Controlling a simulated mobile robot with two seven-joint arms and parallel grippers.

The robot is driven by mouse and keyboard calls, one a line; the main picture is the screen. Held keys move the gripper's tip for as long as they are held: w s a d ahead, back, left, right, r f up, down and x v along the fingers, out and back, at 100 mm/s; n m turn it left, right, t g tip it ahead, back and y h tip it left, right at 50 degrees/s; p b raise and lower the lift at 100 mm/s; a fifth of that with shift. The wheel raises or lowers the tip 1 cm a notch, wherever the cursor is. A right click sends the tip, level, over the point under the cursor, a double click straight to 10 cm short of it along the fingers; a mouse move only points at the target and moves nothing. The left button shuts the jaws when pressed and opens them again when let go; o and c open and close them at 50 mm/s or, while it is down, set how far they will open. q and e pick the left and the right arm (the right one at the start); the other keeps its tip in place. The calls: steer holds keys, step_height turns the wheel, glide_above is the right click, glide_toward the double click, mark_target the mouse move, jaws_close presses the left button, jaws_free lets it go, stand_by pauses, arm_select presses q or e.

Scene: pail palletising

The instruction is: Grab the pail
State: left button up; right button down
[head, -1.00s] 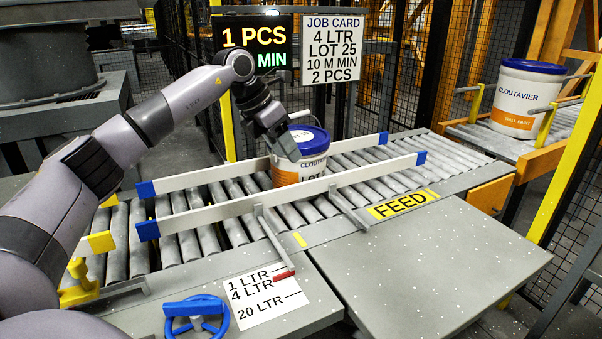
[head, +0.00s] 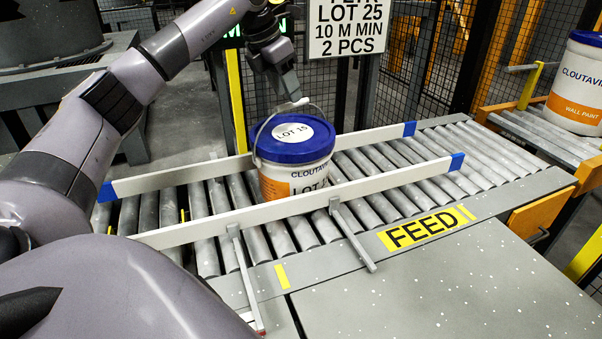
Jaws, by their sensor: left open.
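The pail (head: 290,181) is white and orange with a blue lid (head: 293,150) marked LOT 15. It stands upright on the roller conveyor (head: 215,205), between two pale guide rails. Its thin wire handle (head: 262,130) stands raised over the lid. My left gripper (head: 292,103) is open, pointing down at the top of the handle, just above and behind the lid. I cannot tell whether its fingers straddle or touch the handle. My right gripper is not in view.
The near guide rail (head: 300,204) and far guide rail (head: 190,176) flank the pail. A second CLOUTAVIER pail (head: 577,85) stands on another roller line at right. The job card (head: 348,28) reads LOT 25. The grey tabletop (head: 450,290) at front right is clear.

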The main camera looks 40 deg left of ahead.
arm_select(q)
steer(key=shift+w+f, duration=0.35)
steer(key=x, duration=0.6)
steer(key=shift+s+a+f+p, duration=0.1)
steer(key=shift+a+f+p, duration=0.1)
steer(key=shift+p, duration=0.15)
jaws_close()
stand_by(0.8)
steer(key=shift+r, duration=0.25)
